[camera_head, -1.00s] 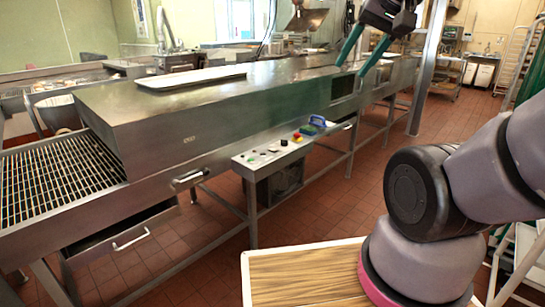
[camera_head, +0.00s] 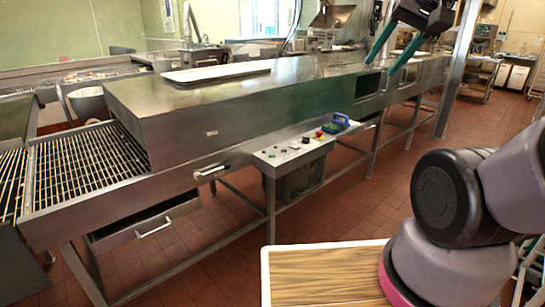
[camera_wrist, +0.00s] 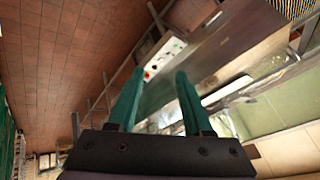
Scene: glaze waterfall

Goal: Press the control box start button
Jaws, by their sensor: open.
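The control box (camera_head: 270,158) is a light panel on the front side of the long steel machine (camera_head: 225,105). Which button is the start button is too small to tell. My gripper (camera_head: 388,66) has two green fingers, spread apart and empty, high at the upper right, well away from the box. In the wrist view, my gripper (camera_wrist: 155,80) points toward the control box (camera_wrist: 166,54), which shows small beyond the fingertips.
A wire mesh conveyor (camera_head: 85,165) extends at the machine's left end. A white tray (camera_head: 215,72) lies on its top. A wood-topped surface (camera_head: 325,275) with a pale rim is at the bottom. A steel post (camera_head: 458,65) stands at right.

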